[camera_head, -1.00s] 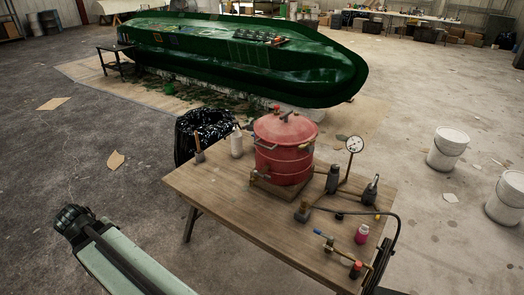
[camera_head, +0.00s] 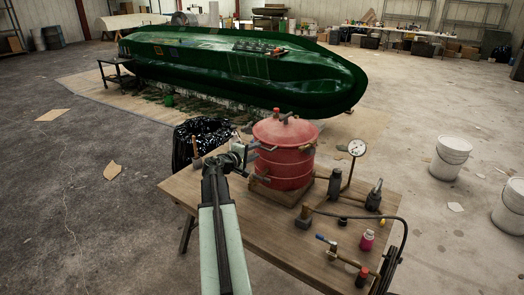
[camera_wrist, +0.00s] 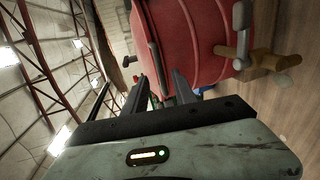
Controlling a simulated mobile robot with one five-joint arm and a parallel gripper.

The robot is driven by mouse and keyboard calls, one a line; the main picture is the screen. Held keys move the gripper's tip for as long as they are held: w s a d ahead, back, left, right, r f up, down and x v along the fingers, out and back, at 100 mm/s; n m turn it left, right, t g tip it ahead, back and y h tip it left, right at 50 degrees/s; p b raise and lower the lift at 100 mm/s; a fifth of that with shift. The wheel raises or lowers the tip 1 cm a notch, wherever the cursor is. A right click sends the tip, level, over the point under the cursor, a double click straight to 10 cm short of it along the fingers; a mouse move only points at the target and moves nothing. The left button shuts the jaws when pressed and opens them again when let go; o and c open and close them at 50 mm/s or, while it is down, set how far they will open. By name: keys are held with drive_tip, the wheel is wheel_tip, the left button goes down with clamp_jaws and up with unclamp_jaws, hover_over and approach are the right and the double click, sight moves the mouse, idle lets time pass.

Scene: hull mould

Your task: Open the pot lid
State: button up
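The red pot (camera_head: 290,168) stands on a wooden block on the table. Its red domed lid (camera_head: 284,130) is on top, with a dark handle and fittings. My gripper (camera_head: 262,163) is at the pot's left side, below lid height, its fingers pointing at the pot. In the wrist view the view is turned sideways; the two dark fingers of my gripper (camera_wrist: 160,82) are apart, with nothing seen held between them. The pot wall (camera_wrist: 190,40) is just beyond the fingertips, with a metal clamp rod (camera_wrist: 154,55) near them. I cannot tell whether the fingers touch the pot.
A black bag-lined bin (camera_head: 190,140) stands behind the table's left end. The green hull (camera_head: 240,70) lies behind. White buckets (camera_head: 450,158) stand right.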

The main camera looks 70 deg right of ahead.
sight(262, 148)
drive_tip(key=b+x, duration=0.1)
drive_tip(key=x, duration=0.4)
drive_tip(key=shift+d+f, duration=0.1)
drive_tip(key=shift+d, duration=0.25)
clamp_jaws()
drive_tip(key=shift+a, duration=0.1)
idle(0.8)
